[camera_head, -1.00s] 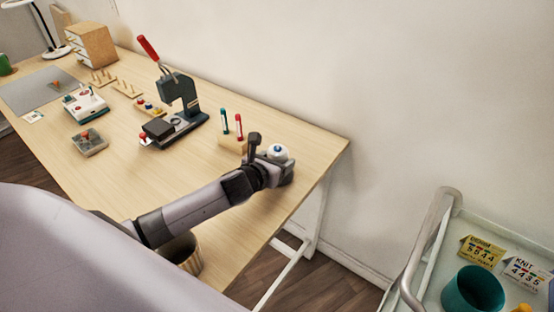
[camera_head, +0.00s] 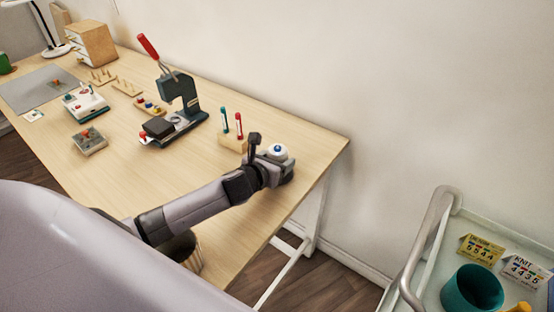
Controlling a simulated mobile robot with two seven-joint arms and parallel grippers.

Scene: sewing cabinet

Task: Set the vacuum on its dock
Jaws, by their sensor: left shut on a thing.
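A small round vacuum (camera_head: 278,151), white on top with a blue spot, is at the right end of the wooden table. My left gripper (camera_head: 272,166) is shut on it, with the arm reaching in from the lower left. The fingers and wrist hide the vacuum's lower part, so I cannot tell whether it touches the tabletop or a dock. I cannot make out a separate dock. My right gripper is not in view.
A wooden holder (camera_head: 232,143) with a green and a red pen stands just left of the vacuum. A press (camera_head: 183,100) with a red handle is farther left. The table's front middle is clear. A cart (camera_head: 435,240) with a teal cup (camera_head: 471,290) stands at lower right.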

